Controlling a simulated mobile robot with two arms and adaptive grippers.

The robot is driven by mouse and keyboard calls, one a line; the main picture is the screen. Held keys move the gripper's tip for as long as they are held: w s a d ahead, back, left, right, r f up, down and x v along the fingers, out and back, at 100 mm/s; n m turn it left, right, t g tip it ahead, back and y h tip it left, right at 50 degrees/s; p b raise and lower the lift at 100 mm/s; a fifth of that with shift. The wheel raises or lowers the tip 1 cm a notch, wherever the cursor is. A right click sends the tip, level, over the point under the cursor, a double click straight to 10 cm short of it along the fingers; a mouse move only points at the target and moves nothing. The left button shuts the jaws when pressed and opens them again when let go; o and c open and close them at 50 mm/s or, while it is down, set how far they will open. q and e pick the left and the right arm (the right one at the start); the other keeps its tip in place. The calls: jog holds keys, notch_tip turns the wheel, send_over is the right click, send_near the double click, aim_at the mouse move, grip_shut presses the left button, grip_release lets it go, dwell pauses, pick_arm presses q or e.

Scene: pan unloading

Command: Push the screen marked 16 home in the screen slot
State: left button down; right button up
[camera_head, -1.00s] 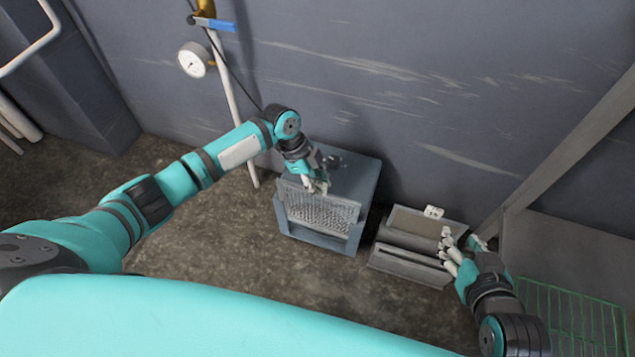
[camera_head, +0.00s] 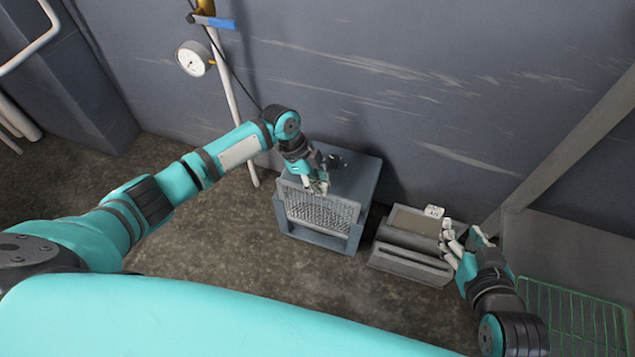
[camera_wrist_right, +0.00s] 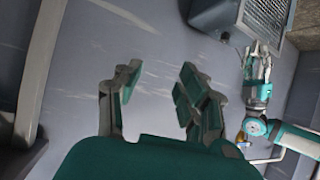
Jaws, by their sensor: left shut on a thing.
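The screen (camera_head: 320,212) is a pale perforated panel in the front of a blue-grey box (camera_head: 352,176). Its number cannot be read. Its upper edge shows above the mesh, and a lower frame bar of the box is below it. My left gripper (camera_head: 317,186) is shut at the screen's top edge, left of its middle; the fingers hide part of that edge. In the right wrist view the mesh (camera_wrist_right: 268,22) and my left gripper (camera_wrist_right: 259,62) show at upper right. My right gripper (camera_head: 459,243) is open and empty, right of the box; its spread fingers show in its wrist view (camera_wrist_right: 158,88).
A grey slotted holder (camera_head: 412,263) with a small white tag (camera_head: 435,211) stands on the floor beside my right gripper. A green wire rack (camera_head: 575,318) is at lower right. A gauge (camera_head: 193,59) and pipe are on the wall. Floor left of the box is clear.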

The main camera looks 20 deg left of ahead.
pick_arm(q)
jog(key=shift+f+b, duration=0.3)
jog(key=shift+f, duration=0.15)
pick_arm(e)
jog(key=shift+w+a+r+t+y, duration=0.2)
jog(key=shift+w+r+t, duration=0.2)
jog(key=shift+r, duration=0.15)
jog(key=shift+w+a+r+t+y, duration=0.1)
jog(key=shift+w+a+r+t, duration=0.05)
jog(key=shift+w+r+t, duration=0.35)
dwell(0.4)
pick_arm(q)
jog(key=shift+f+b, duration=0.3)
jog(key=shift+f, duration=0.2)
pick_arm(e)
jog(key=shift+w+a+r+t+y, duration=0.15)
jog(key=shift+w+a+r+t, duration=0.15)
jog(key=shift+r, duration=0.4)
jog(key=shift+w+a+r+t+y, duration=0.15)
jog(key=shift+r+t, duration=0.25)
jog(key=shift+r, duration=0.25)
dwell(0.3)
